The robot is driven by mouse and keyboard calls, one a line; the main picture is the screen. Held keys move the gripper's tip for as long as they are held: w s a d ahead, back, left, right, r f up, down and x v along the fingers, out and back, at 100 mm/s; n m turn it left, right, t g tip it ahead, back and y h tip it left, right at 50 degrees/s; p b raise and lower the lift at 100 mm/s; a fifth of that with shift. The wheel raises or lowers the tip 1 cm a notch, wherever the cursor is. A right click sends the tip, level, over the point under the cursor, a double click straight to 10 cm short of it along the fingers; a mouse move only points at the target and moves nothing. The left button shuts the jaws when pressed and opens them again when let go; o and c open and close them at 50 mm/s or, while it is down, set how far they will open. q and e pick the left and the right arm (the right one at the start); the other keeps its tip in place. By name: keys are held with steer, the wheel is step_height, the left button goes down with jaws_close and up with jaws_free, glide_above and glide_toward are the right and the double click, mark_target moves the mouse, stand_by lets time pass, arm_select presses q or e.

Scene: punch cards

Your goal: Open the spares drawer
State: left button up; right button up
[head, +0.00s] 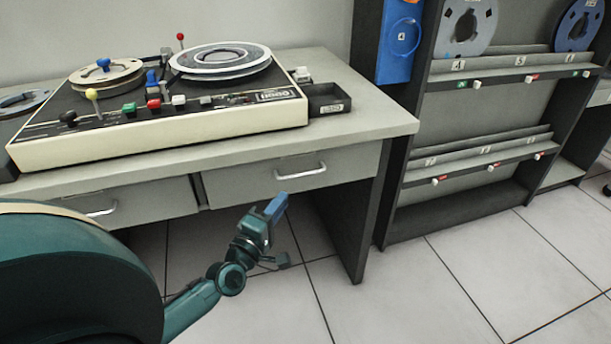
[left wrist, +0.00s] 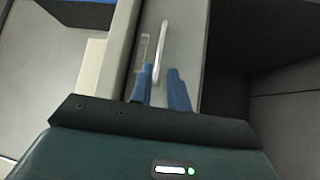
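The desk has two closed drawers side by side. The right drawer (head: 250,184) has a silver bar handle (head: 301,173), and the left drawer (head: 150,208) has a similar handle (head: 101,211). I cannot read which one is marked spares. My left gripper (head: 277,205) is in front of and below the right drawer's handle. In the left wrist view, a drawer handle (left wrist: 161,50) stands ahead of my open fingers (left wrist: 161,92), its near end lying between them in the picture. I cannot tell whether they touch it. A small label (left wrist: 140,60) is beside the handle. My right gripper is not in view.
A tape machine (head: 160,115) and a small black tray (head: 327,99) stand on the desk (head: 375,122). A dark rack (head: 470,205) with reels stands to the right. The tiled floor (head: 440,290) in front of it is clear.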

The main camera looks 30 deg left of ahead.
mark_target(302, 174)
arm_select(q)
steer(key=w, duration=0.3)
steer(key=w+r, duration=0.1)
steer(key=w, duration=0.3)
steer(key=w+b, duration=0.1)
steer(key=w, duration=0.3)
steer(key=shift+a+r, duration=0.2)
steer(key=shift+a, duration=0.15)
steer(key=shift+c, duration=0.4)
jaws_close()
